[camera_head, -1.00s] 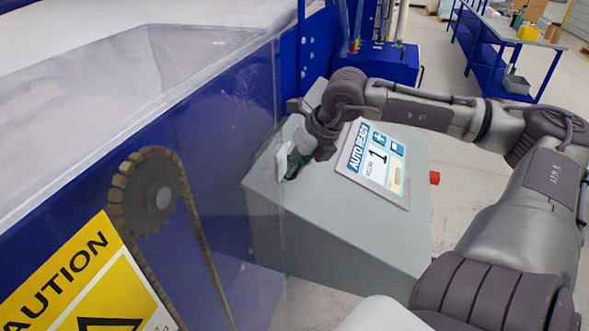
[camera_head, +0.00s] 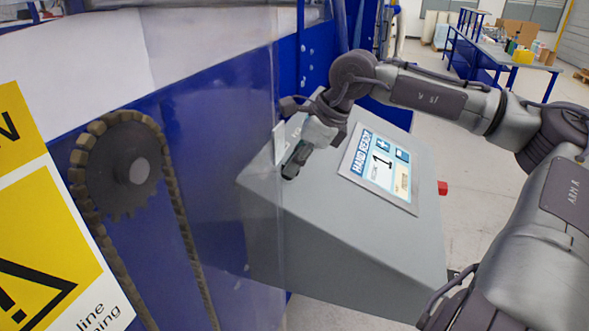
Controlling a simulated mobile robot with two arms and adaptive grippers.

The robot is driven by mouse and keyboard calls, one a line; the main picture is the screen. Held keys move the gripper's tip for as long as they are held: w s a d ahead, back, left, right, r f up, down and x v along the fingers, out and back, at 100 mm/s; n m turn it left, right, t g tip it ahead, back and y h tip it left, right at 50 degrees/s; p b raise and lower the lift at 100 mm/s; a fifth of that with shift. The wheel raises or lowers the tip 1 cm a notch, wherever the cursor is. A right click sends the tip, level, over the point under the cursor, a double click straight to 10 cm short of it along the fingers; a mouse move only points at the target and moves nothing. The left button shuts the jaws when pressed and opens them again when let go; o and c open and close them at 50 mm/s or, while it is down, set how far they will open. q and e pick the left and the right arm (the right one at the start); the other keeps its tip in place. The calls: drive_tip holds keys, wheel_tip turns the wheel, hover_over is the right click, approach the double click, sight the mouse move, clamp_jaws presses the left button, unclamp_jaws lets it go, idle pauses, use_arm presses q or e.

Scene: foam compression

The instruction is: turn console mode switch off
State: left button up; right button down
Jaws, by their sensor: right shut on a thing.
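The grey console (camera_head: 335,235) has a sloped top with a lit screen (camera_head: 381,172) that reads "HAND READY" and a large 1. My right gripper (camera_head: 292,163) reaches down to the upper left part of the sloped top, left of the screen. It is shut on the mode switch, which is mostly hidden by the fingers, so its exact angle cannot be told. A small white plate (camera_head: 279,143) stands beside the fingers. My left gripper is not in view.
A blue workbench (camera_head: 490,52) is far back right. Floor right of the console is clear.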

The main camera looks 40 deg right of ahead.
drive_tip(key=n, duration=0.6)
drive_tip(key=shift+n+g+y, duration=0.3)
drive_tip(key=shift+n, duration=0.1)
idle(0.3)
drive_tip(key=c, duration=1.2)
unclamp_jaws()
drive_tip(key=shift+c, duration=0.2)
drive_tip(key=shift+w, duration=0.1)
drive_tip(key=v, duration=1.2)
